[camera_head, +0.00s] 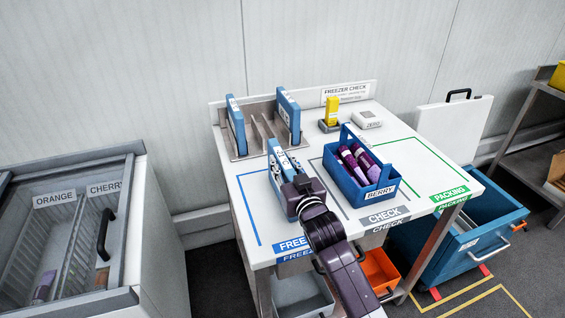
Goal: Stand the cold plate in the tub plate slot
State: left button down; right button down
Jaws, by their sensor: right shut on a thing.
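My right gripper (296,184) is shut on a blue cold plate (279,155) with a white label. The plate is upright over the left part of the worktable, in front of the steel rack (262,130). The gripper and wrist hide part of the plate, and I cannot tell whether its lower edge touches the table. Two more blue plates stand in the rack, one at the left (236,128) and one at the right (289,112). A large blue tub (480,238) stands low at the right; its plate slot cannot be made out. My left gripper is not in view.
A blue BERRY carrier (381,193) with purple lollies stands on the table (420,165). Behind it are a yellow device (332,112) and a white box (367,119). A white handled panel (452,128) stands behind the tub. A freezer (148,215) is at left.

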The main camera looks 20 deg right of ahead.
jog(key=c, duration=2.1)
grip_release()
jog(key=shift+f, duration=0.1)
jog(key=o, duration=0.4)
